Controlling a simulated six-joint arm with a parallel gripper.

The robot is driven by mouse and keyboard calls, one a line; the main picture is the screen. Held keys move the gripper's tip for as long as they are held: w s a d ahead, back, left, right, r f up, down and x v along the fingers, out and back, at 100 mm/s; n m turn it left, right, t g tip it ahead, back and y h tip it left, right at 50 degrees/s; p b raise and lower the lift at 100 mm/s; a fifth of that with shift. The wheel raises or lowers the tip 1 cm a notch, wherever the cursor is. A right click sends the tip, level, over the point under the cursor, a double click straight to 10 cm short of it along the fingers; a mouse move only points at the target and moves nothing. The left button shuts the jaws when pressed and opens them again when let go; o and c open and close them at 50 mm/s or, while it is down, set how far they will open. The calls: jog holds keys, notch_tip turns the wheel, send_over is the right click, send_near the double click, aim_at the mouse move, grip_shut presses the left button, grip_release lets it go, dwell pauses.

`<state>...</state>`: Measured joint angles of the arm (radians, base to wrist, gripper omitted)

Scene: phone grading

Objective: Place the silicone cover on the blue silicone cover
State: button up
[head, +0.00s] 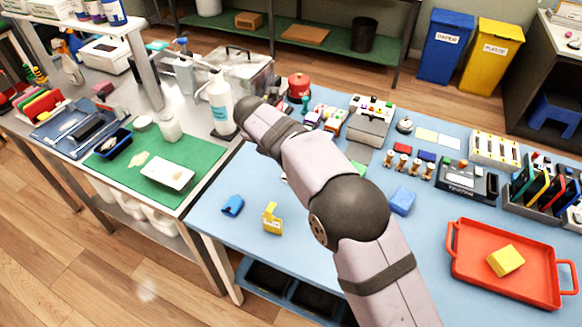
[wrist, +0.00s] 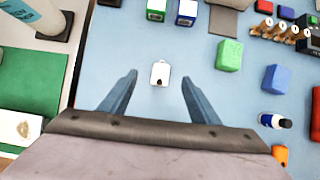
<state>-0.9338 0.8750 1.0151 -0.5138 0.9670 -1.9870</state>
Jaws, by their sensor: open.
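A blue block-like piece (head: 402,201), likely the blue silicone cover, lies on the blue table right of my arm; it also shows in the wrist view (wrist: 276,79). A similar green piece (wrist: 229,55), perhaps the other silicone cover, lies up and left of it there, apart from it. In the head view my arm partly hides this green piece (head: 358,168). My gripper (wrist: 159,78) is open and empty above the table, left of both pieces. A small white tag-like item (wrist: 160,75) shows between its fingers. The head view does not show the fingers.
A red tray (head: 462,274) holds a yellow block (head: 506,260). A yellow stand (head: 272,218) and a small blue item (head: 232,206) are near the front edge. A small bottle (wrist: 275,121) lies near the blue piece. Boxes and devices crowd the table's back.

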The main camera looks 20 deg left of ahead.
jog(key=f, duration=0.5)
jog(key=shift+w+d+f, duration=0.15)
jog(key=shift+d+f, duration=0.05)
jog(key=shift+d, duration=0.1)
jog(key=shift+p+x, duration=1.25)
jog(key=shift+x, duration=2.25)
jog(key=shift+s+f, duration=0.1)
jog(key=shift+s, duration=0.1)
jog(key=c, duration=1.2)
